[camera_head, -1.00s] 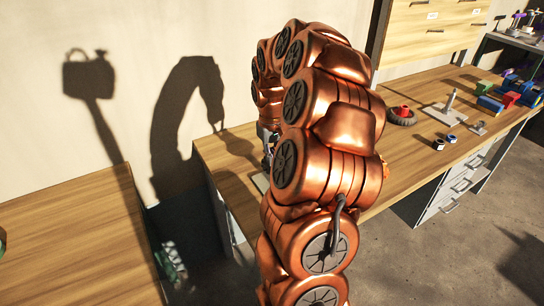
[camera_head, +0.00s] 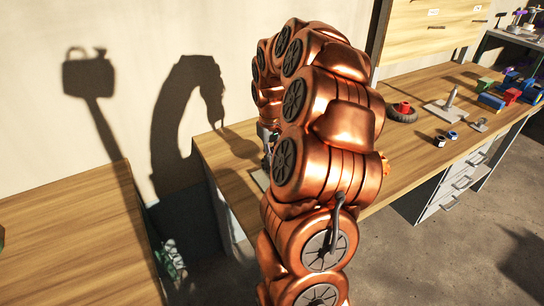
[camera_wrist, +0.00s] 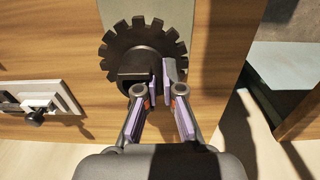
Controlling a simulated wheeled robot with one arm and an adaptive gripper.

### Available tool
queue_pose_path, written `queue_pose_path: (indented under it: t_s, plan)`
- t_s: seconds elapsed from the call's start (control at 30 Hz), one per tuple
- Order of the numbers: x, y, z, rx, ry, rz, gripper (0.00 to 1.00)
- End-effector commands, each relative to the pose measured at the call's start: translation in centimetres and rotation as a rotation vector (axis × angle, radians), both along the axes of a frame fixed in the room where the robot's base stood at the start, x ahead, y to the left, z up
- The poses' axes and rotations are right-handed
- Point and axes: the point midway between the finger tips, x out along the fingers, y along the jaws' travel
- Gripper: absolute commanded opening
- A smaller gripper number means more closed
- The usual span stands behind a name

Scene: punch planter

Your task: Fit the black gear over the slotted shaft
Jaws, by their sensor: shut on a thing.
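The black gear (camera_wrist: 115,50) is a dark toothed disc with a blocky raised part, seen from above in the wrist view. My gripper (camera_wrist: 160,82) is shut on the gear's raised part with its two purple-sided fingers, at the gear's near side. The gear lies over a light grey plate (camera_wrist: 135,9) on the wooden bench. I cannot tell whether a shaft is under or inside the gear. In the head view my arm hides my gripper and the gear; a bit of the pale plate (camera_head: 261,180) shows. No slotted shaft can be identified for sure.
A grey peg on a plate (camera_head: 437,113), a black wheel with a red hub (camera_head: 402,115), two nuts (camera_head: 446,138) and several coloured blocks (camera_head: 510,92) stand farther right on the bench. A white panel with a black knob (camera_wrist: 35,117) is at left. The bench edge is near.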

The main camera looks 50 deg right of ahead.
Motion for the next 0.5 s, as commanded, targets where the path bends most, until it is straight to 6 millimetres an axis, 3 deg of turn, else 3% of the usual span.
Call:
queue_pose_path:
  t_s: [0.5]
  plan:
    - [0.0, -0.1, 1.7, -0.002, -0.003, -0.001, 0.0]
